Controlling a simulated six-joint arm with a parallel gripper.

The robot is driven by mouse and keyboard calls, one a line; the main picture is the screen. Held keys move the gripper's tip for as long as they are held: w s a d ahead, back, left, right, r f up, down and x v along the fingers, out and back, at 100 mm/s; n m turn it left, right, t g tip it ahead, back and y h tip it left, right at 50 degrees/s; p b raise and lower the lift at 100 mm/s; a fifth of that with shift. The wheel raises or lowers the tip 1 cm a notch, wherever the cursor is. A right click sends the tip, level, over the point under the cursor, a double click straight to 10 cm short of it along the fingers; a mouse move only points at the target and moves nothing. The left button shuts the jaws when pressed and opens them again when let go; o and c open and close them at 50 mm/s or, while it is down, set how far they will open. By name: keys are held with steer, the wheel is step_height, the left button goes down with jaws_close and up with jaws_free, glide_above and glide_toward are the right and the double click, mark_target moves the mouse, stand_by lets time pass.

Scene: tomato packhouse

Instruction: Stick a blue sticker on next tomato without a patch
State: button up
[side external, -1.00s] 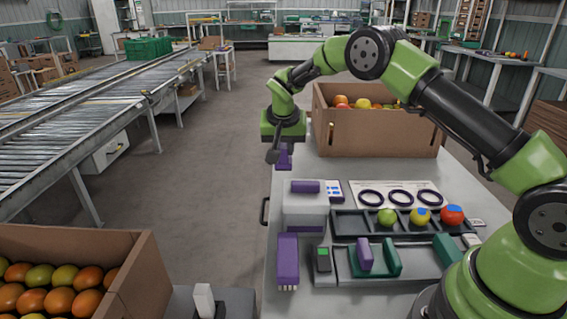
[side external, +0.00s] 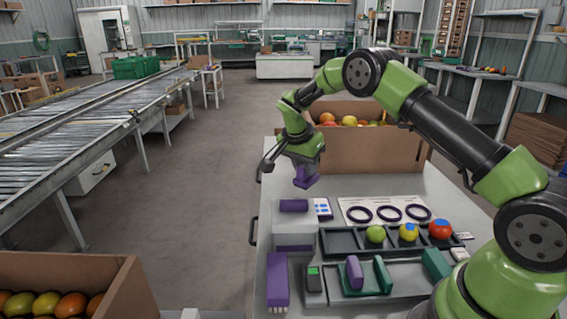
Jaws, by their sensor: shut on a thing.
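My gripper (side external: 305,168) hangs above the table's left part, left of and behind the tomatoes. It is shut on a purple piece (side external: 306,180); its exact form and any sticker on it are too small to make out. A dark tray (side external: 337,243) holds three tomatoes in a row. The green-yellow tomato (side external: 375,234) shows no patch. The yellow tomato (side external: 408,233) and the red tomato (side external: 440,231) each have a blue patch on top.
A white sheet with dark rings (side external: 413,201) lies behind the tray. A white block with a purple top (side external: 294,206) stands left. Purple and green holders (side external: 380,275) stand in front. A cardboard box of fruit (side external: 365,150) stands behind; another box (side external: 100,272) is at lower left.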

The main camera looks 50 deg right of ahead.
mark_target(307, 179)
steer(key=shift+s+d+f+m, duration=0.4)
steer(key=shift+d+m, duration=0.1)
steer(key=shift+m, duration=0.1)
steer(key=shift+f, duration=2.7)
steer(key=shift+f, duration=0.6)
steer(key=shift+r, duration=3.6)
